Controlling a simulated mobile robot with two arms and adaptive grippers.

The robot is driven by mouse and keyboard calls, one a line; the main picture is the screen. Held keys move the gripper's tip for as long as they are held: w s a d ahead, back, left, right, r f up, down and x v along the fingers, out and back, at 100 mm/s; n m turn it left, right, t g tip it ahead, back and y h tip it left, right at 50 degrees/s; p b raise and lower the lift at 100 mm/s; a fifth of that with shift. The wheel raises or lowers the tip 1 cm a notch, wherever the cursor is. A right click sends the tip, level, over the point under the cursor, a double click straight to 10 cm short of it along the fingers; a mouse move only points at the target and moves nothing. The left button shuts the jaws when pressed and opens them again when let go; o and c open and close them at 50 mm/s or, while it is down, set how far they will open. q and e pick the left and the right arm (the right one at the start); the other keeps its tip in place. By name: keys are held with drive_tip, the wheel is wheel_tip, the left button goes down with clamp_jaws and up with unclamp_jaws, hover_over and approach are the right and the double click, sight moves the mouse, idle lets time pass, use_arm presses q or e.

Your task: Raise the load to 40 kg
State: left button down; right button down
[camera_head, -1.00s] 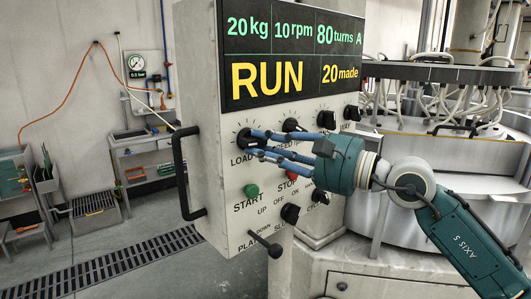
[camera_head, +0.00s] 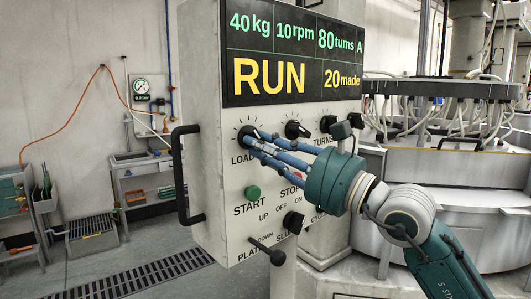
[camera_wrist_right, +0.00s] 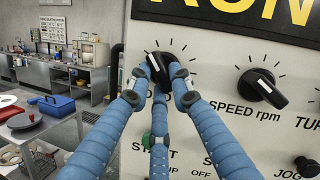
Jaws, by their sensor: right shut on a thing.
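The control panel (camera_head: 212,215) carries a display (camera_head: 292,55) reading 40 kg, 10 rpm, 80 turns A, RUN and 20 made. The black LOAD knob (camera_head: 248,135) sits at the upper left of the knob row. In the right wrist view the LOAD knob (camera_wrist_right: 158,66) is between my blue fingers. My right gripper (camera_head: 252,142) is shut on this knob, its fingertips around it; the fingers partly hide the LOAD label. My left gripper is in neither view.
The speed knob (camera_head: 297,129) and turns knob (camera_head: 327,123) are close to the right of LOAD. A green START button (camera_head: 253,192) lies below. A black handle (camera_head: 182,175) sticks out at the panel's left edge. Lapping machinery (camera_head: 440,160) stands behind my right arm.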

drive_tip(key=shift+s+r+m+t, duration=0.15)
drive_tip(key=shift+r+m+t, duration=0.2)
drive_tip(key=shift+m, duration=0.25)
drive_tip(key=shift+r, duration=0.15)
drive_tip(key=c, duration=1.5)
unclamp_jaws()
drive_tip(key=shift+c, duration=0.2)
drive_tip(key=shift+a, duration=0.1)
drive_tip(key=shift+f, duration=0.2)
drive_tip(key=shift+f, duration=0.1)
drive_tip(key=v, duration=1.2)
